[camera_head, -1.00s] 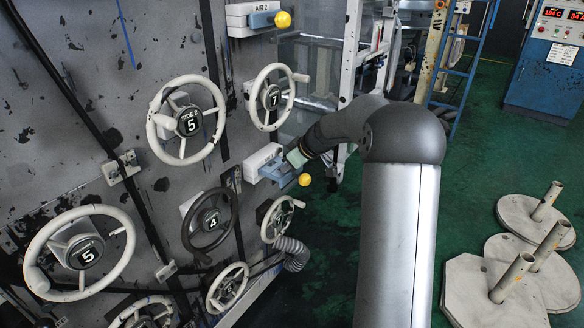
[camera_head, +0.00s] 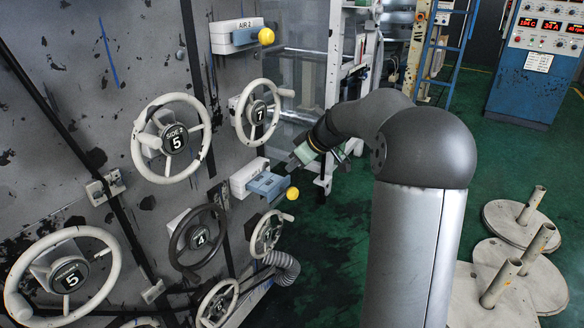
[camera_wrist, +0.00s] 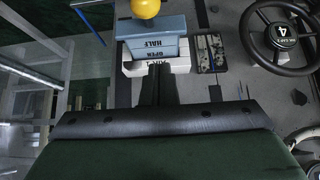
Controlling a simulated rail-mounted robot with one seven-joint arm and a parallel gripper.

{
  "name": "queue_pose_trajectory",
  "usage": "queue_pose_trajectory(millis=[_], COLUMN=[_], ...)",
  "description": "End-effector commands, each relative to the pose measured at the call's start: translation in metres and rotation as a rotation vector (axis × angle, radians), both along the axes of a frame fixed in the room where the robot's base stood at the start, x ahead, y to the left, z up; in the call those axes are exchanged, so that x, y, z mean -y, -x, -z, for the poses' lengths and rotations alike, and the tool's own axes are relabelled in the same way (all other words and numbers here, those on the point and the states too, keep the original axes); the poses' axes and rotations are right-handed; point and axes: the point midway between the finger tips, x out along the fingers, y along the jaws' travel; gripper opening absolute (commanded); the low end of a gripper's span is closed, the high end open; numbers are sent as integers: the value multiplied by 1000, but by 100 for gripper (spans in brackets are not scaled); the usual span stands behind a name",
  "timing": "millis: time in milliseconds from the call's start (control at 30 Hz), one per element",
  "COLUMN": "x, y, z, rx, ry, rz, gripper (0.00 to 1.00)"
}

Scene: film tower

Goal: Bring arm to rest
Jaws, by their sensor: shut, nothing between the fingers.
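My arm reaches from the right toward the grey panel in the head view. My gripper (camera_head: 292,164) is shut and empty, just above and right of the lower blue lever block (camera_head: 268,184) with its yellow knob (camera_head: 292,194); it appears apart from it. In the wrist view, the dark closed fingers (camera_wrist: 158,84) point at the white housing below the blue block (camera_wrist: 155,40), which bears the words OPEN and HALF. The yellow knob also shows at the top of the wrist view (camera_wrist: 146,8).
Several handwheels, such as wheel 7 (camera_head: 258,112) and dark wheel 4 (camera_head: 199,240), stick out near the gripper. An upper AIR 2 lever (camera_head: 238,36) is above. A metal frame (camera_head: 345,75) stands behind. Round weights (camera_head: 515,222) lie right; green floor between is clear.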

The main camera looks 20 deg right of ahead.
Motion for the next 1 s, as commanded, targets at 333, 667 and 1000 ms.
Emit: queue_pose_trajectory(millis=[333,667,1000], x=[-1,-89,-143], y=[0,97,311], z=[0,-43,-70], rx=[1,-263,-582], ry=[0,33,168], rz=[-1,100,458], gripper=[0,0,0])
